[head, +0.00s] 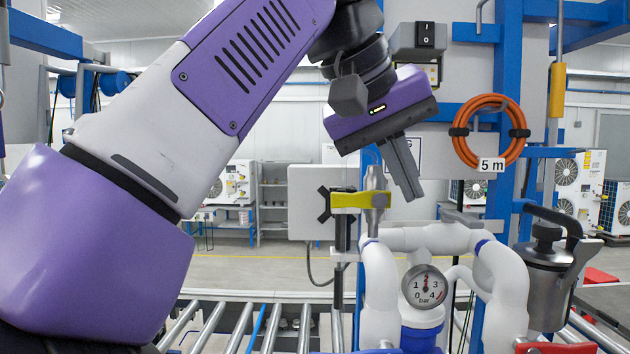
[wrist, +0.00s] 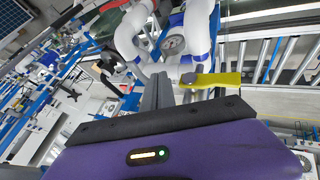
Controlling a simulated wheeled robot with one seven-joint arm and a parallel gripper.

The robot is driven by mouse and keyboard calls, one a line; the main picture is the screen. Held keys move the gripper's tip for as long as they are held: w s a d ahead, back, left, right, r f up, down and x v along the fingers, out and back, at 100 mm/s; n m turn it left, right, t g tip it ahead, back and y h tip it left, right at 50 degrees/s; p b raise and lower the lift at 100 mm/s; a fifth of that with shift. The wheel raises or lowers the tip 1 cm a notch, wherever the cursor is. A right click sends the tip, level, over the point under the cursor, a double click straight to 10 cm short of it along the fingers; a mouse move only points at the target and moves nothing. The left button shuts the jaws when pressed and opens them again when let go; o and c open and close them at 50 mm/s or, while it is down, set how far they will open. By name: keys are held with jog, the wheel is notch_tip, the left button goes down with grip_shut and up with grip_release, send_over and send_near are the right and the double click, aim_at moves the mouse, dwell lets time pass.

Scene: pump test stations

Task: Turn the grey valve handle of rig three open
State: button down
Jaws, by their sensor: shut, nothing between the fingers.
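My gripper (head: 412,190) is shut and empty, its fingers pointing down above the white pipework (head: 430,238). It also shows in the wrist view (wrist: 160,78). A flat grey piece (head: 461,218), possibly the grey valve handle, lies on top of the pipes, right of and below the fingertips and apart from them. A yellow lever (head: 345,200) lies level, left of the fingers, and shows close to them in the wrist view (wrist: 218,79). A gauge (head: 425,286) reads about 1 to 2 bar. I see no rig number.
A coiled orange hose (head: 490,132) marked 5 m hangs at the right of the gripper. A switch box (head: 417,41) sits above. A metal canister (head: 545,270) stands right of the pipes, and a roller conveyor (head: 245,325) runs in front. A blue post (head: 505,110) rises behind.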

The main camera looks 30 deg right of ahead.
aim_at(459, 217)
jog(key=s+d+f+b, duration=0.2)
jog(key=d+f+b, duration=0.2)
jog(key=d, duration=0.2)
jog(key=shift+d, duration=0.15)
